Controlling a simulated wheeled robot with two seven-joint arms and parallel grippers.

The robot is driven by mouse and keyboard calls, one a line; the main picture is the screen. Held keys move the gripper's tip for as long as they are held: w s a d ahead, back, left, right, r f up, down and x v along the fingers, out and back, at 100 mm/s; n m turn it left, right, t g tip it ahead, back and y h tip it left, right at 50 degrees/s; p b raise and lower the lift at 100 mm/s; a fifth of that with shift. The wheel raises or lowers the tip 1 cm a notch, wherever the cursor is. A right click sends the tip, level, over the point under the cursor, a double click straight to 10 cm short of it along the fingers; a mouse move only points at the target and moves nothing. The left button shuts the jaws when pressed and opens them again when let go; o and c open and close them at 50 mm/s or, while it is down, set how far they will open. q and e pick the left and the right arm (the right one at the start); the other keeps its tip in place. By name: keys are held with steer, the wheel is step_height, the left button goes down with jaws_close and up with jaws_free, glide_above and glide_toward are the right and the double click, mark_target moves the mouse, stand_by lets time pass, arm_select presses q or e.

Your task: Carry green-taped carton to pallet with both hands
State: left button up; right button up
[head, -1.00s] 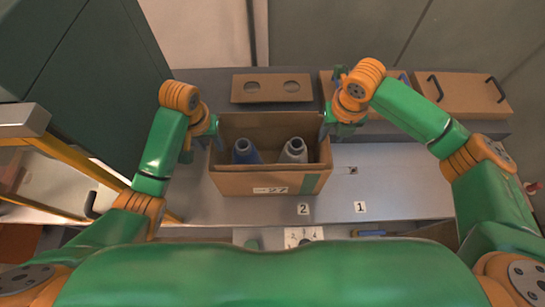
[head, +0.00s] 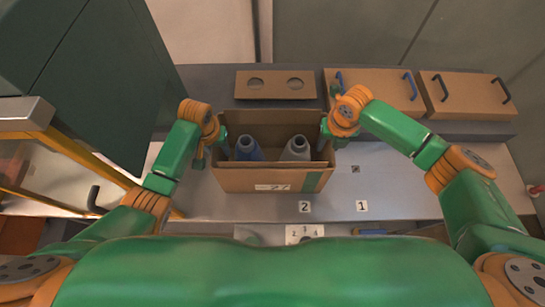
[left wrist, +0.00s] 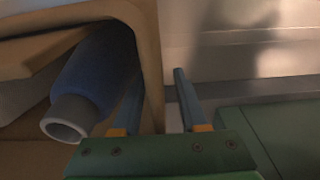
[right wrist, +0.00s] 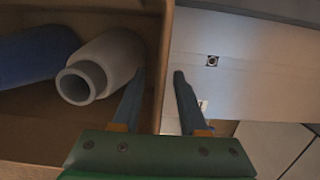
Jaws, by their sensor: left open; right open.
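An open brown carton (head: 240,182) with a green tape strip on its front stands on the grey bench in the head view. It holds a blue bottle (head: 247,150) and a grey-white bottle (head: 296,150). My left gripper (left wrist: 159,76) is open at the carton's left side, one finger inside and one outside the wall. My right gripper (right wrist: 159,76) is open at the right side, its fingers likewise on either side of the wall. Neither is closed on the wall. I cannot make out a pallet.
Two brown boxes with handles (head: 375,90) (head: 466,95) and a panel with two holes (head: 276,85) lie behind the carton. A yellow-framed structure (head: 75,160) and a dark green cabinet (head: 95,80) stand at left. The bench right of the carton (head: 400,180) is mostly clear.

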arm_select(q)
jaws_close()
arm_select(e)
jaws_close()
arm_select(q)
steer(key=shift+r, duration=0.1)
arm_select(e)
steer(key=shift+r, duration=0.1)
stand_by(1.0)
